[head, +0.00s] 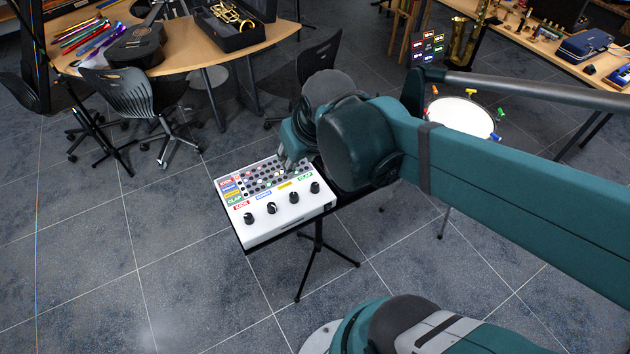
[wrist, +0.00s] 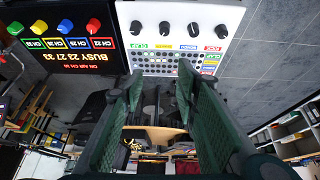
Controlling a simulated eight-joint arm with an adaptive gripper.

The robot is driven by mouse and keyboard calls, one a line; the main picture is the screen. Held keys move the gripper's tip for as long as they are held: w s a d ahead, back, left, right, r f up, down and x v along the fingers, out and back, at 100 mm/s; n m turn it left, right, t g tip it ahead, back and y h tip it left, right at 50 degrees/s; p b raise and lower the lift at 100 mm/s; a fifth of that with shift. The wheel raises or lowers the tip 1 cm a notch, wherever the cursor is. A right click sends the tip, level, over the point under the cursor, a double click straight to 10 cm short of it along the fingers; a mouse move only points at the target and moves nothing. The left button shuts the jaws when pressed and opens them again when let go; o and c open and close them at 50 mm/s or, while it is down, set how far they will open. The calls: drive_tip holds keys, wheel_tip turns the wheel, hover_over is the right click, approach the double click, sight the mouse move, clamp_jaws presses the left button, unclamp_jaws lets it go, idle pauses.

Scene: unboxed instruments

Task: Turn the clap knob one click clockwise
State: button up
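A white box with four dark knobs (head: 285,217) stands on a black stand. The clap knob (head: 314,188) is the rightmost knob, near the green CLAP label (head: 305,177). In the upside-down wrist view, the clap knob (wrist: 136,28) is leftmost, above its green label. The white pointer marks are too small to read surely. My gripper (head: 290,166) is over the far part of the box, by the button grid. In the wrist view its two green fingers (wrist: 160,85) are spread apart with nothing between them. They are apart from the clap knob.
The wrist view shows a black panel (wrist: 62,60) with coloured knobs and lit text beside the box. In the head view, a drum (head: 460,117) stands right, partly behind my arm. Chairs (head: 130,100) and a table (head: 180,58) are farther back. Floor left of the box is clear.

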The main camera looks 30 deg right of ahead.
drive_tip(key=w+d+f, duration=0.1)
drive_tip(key=w, duration=0.1)
drive_tip(key=g+p, duration=0.5)
hover_over(315, 185)
drive_tip(key=shift+a+f, duration=0.2)
drive_tip(key=shift+f, duration=4.3)
drive_tip(key=shift+d+f, duration=0.2)
drive_tip(key=shift+f, duration=0.4)
drive_tip(key=shift+f, duration=0.15)
drive_tip(key=shift+f+b, duration=0.8)
drive_tip(key=shift+f, duration=2.9)
